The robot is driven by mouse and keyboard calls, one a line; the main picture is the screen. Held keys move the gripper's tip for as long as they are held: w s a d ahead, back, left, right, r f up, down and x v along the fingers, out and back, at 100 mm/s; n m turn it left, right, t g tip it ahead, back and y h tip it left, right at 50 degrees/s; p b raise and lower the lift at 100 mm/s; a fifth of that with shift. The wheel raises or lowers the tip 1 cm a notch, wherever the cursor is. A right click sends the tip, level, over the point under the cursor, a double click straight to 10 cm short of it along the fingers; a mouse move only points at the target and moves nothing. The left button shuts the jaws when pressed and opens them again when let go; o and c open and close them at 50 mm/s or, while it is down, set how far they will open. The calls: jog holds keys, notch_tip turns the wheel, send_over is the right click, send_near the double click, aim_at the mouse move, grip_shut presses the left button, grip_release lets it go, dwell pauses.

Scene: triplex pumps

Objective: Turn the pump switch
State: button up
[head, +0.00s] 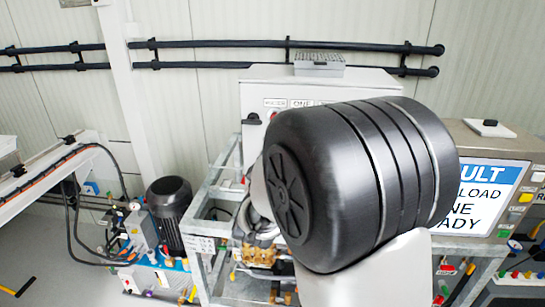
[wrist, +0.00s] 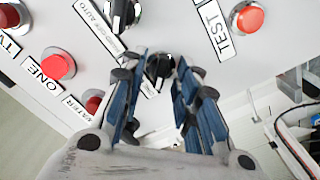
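A black rotary switch (wrist: 159,67) sits on the grey control panel in the wrist view. It lies between the fingertips of my gripper (wrist: 160,72), which is open with a finger on each side. I cannot tell whether the fingers touch it. A second black rotary switch (wrist: 122,13) is above and to the left, beside a label ending in "AUTO". The label by the switch between my fingers is mostly covered, so I cannot tell which is the pump switch. In the head view my arm hides the gripper and most of the panel cabinet (head: 262,84).
Red buttons (wrist: 58,65) sit left of the fingers, and another (wrist: 248,17) is at upper right near a "TEST" label. In the head view a small grey box (head: 319,64) tops the cabinet. A metal frame (head: 208,200) and a screen (head: 490,195) flank my arm.

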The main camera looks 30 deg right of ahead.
jog(key=v, duration=1.2)
